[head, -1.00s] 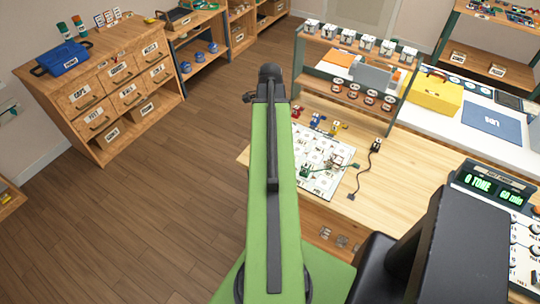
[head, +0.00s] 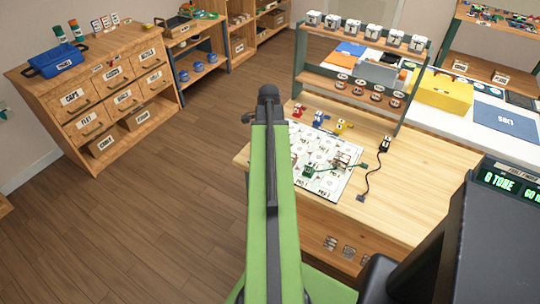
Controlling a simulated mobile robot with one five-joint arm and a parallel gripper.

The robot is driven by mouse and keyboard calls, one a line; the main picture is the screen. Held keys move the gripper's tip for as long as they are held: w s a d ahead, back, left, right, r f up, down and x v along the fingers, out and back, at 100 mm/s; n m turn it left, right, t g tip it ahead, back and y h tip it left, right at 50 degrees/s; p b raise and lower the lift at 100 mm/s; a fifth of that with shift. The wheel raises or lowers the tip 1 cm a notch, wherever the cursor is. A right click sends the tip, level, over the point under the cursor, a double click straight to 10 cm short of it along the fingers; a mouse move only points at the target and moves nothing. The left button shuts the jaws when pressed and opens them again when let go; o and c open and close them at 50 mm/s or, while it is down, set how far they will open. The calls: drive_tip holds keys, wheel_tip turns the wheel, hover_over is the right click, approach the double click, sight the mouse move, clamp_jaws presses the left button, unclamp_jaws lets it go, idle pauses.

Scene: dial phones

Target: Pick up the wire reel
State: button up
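I cannot single out the wire reel for certain. Small blue round items (head: 198,66) that look like spools sit on the middle shelf of the rack at the back left. My green arm reaches forward over the bench's left edge. My gripper (head: 268,94) is at its dark far end, apart from the spool-like items. Its fingers are not clear, and I see nothing held.
The wooden bench (head: 430,165) carries a printed board (head: 325,150), a black cable (head: 374,180) and small coloured figures (head: 320,118). A dark device with a green display (head: 515,185) is at right. A drawer cabinet (head: 110,85) stands left. The wooden floor (head: 180,200) between is clear.

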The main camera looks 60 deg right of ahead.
drive_tip(key=shift+r, duration=0.15)
drive_tip(key=shift+c, duration=0.3)
drive_tip(key=c, duration=1.5)
wheel_tip(320, 180, up, 4)
drive_tip(key=p, duration=0.4)
drive_tip(key=shift+r+p, duration=0.25)
drive_tip(key=shift+p, duration=0.15)
drive_tip(key=s+d+r+p, duration=0.1)
drive_tip(key=s+r+p, duration=0.1)
drive_tip(key=s, duration=0.1)
drive_tip(key=s+d+r+p, duration=0.1)
drive_tip(key=s+r+p, duration=0.1)
drive_tip(key=s, duration=0.2)
drive_tip(key=s+d+r+p, duration=0.2)
drive_tip(key=s, duration=0.2)
drive_tip(key=shift+d+r, duration=0.1)
drive_tip(key=shift+r, duration=0.15)
